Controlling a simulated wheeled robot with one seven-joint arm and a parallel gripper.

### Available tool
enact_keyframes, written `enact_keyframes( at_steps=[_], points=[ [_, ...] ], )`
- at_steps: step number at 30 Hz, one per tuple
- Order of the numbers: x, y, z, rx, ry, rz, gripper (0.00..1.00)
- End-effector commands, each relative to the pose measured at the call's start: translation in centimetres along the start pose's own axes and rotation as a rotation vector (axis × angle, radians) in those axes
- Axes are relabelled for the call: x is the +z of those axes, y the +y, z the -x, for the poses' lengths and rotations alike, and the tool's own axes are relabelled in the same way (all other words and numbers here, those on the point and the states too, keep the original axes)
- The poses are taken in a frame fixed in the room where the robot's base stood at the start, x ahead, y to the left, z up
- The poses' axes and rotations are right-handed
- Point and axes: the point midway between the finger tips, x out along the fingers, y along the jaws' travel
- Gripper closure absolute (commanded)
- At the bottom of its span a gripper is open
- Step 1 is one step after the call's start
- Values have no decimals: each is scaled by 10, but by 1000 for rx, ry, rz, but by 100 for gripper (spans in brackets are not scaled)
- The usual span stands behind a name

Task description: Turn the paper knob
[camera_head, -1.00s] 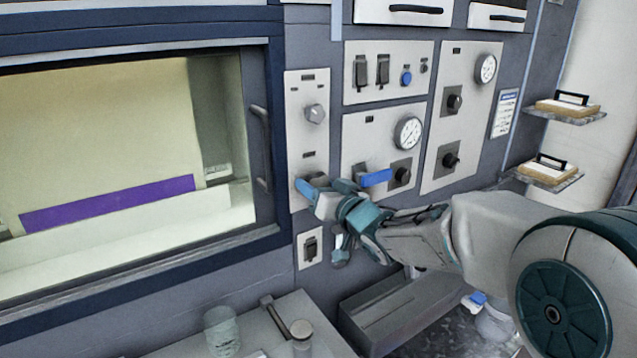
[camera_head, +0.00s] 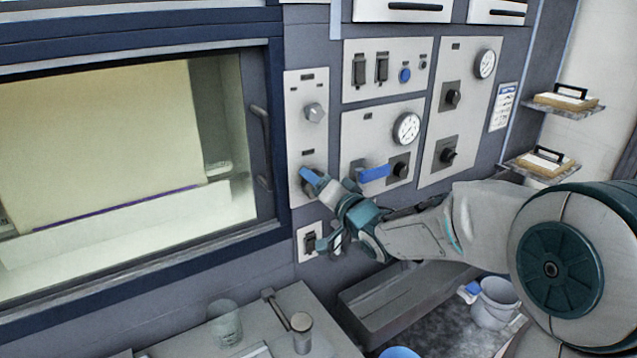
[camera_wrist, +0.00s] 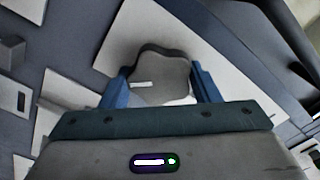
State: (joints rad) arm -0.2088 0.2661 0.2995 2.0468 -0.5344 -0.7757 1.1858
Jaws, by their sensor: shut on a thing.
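The lower knob (camera_head: 308,187) of the narrow white panel (camera_head: 306,137), right of the window, is mostly hidden by my gripper (camera_head: 316,181) in the head view. In the wrist view this grey, lobed knob (camera_wrist: 160,82) with a short white mark sits between the two blue fingers of my gripper (camera_wrist: 162,88). The fingers are shut on it from both sides and look turned against the panel. Behind the window, a pale sheet (camera_head: 100,140) has only a thin purple line (camera_head: 118,212) showing at its lower edge. The knob's label is too small to read.
Another knob (camera_head: 314,112) is above on the same panel, and a dark switch (camera_head: 311,243) is below. A blue lever (camera_head: 375,174) and a gauge (camera_head: 406,128) are close on the right. A glass (camera_head: 225,322) stands on the counter (camera_head: 180,346) below.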

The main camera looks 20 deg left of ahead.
Motion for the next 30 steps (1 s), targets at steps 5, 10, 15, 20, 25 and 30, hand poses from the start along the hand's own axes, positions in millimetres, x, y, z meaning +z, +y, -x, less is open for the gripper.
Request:
enact_keyframes(
  at_steps=[5,10,15,20,25,30],
  points=[
    [0,0,0,1,0,-6,67],
    [0,0,0,1,0,-5,67],
    [0,0,0,1,0,-5,22],
    [0,0,0,0,0,-4,22],
    [0,0,4,0,0,-4,22],
    [0,2,24,1,2,-2,22]
  ],
)
